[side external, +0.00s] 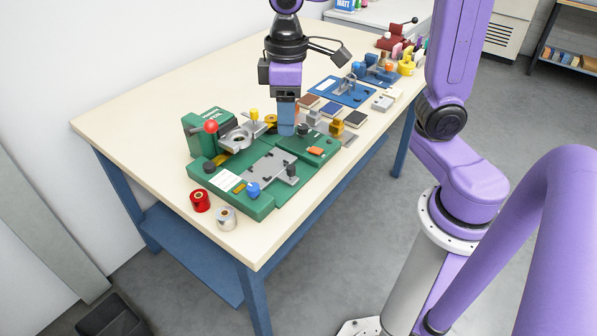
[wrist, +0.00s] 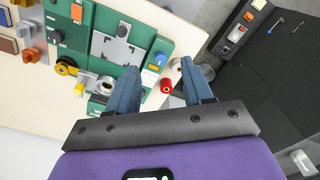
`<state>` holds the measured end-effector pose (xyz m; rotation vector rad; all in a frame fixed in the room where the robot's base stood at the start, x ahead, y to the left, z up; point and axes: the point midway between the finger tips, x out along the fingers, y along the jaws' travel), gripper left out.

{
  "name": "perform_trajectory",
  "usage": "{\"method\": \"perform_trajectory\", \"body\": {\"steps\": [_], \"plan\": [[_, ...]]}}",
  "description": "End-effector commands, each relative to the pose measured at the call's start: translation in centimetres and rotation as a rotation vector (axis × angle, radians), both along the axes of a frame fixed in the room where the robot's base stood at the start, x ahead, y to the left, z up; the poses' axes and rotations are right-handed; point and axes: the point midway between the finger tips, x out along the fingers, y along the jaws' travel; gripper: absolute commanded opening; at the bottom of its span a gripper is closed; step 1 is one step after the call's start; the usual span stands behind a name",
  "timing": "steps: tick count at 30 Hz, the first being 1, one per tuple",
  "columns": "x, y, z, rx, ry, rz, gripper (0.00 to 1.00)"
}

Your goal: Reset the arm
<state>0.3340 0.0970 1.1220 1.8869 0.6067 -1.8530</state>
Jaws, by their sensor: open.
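My gripper (side external: 287,117) points down over the green machine (side external: 247,205) on the table. In the wrist view my gripper (wrist: 158,82) shows two blue fingers spread apart with nothing held between them. The green machine also shows in the wrist view (wrist: 98,17), left of and between the fingers. In the side view the fingers overlap the back part of the machine, and I cannot tell whether they touch it.
A red spool (side external: 200,201) and a silver spool (side external: 226,218) stand at the table's front corner. A blue fixture (side external: 342,91) and several small blocks lie behind the machine. The table's left side (side external: 150,105) is clear. A dark bin (side external: 112,318) stands on the floor.

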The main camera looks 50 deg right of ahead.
Motion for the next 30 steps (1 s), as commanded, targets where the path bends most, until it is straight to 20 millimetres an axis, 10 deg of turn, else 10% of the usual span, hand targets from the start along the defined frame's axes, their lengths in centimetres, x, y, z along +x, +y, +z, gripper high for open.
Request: {"method": "perform_trajectory", "body": {"steps": [15, 30], "plan": [[-14.9, -3.3, -4.2, 0.007, -0.008, 0.41, 0.51], [-17.0, -4.4, -5.1, 0.008, -0.008, 0.479, 0.51]]}}
